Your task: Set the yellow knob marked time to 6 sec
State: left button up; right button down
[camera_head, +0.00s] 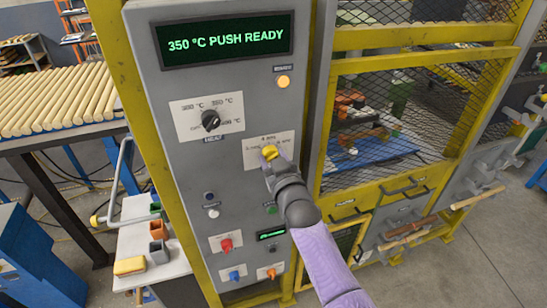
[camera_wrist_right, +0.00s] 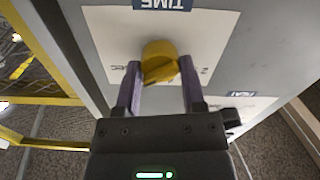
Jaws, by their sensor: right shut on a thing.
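The yellow time knob (camera_head: 270,153) sits on a white scale plate (camera_head: 255,143) on the grey control panel. It also shows in the right wrist view (camera_wrist_right: 159,62), below the TIME label (camera_wrist_right: 162,4), which is upside down there. My right gripper (camera_head: 271,160) is at the knob, its two purple fingers on either side of it and shut on it. The fingers and hand hide part of the plate, and the knob's setting cannot be read. My left gripper is not in view.
The panel display (camera_head: 226,40) reads "350 °C PUSH READY". A black temperature knob (camera_head: 210,121) is at the upper left, an amber lamp (camera_head: 284,82) above. Red (camera_head: 226,245), blue (camera_head: 234,275) and orange (camera_head: 271,273) controls are lower. A yellow mesh guard (camera_head: 420,60) stands right.

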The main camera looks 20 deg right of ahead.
jog(key=shift+f+m, duration=0.1)
jog(key=shift+m, duration=0.5)
jog(key=shift+c, duration=0.9)
grip_release()
jog(key=s+p, duration=0.1)
jog(key=s, duration=0.9)
jog(key=shift+d, duration=0.15)
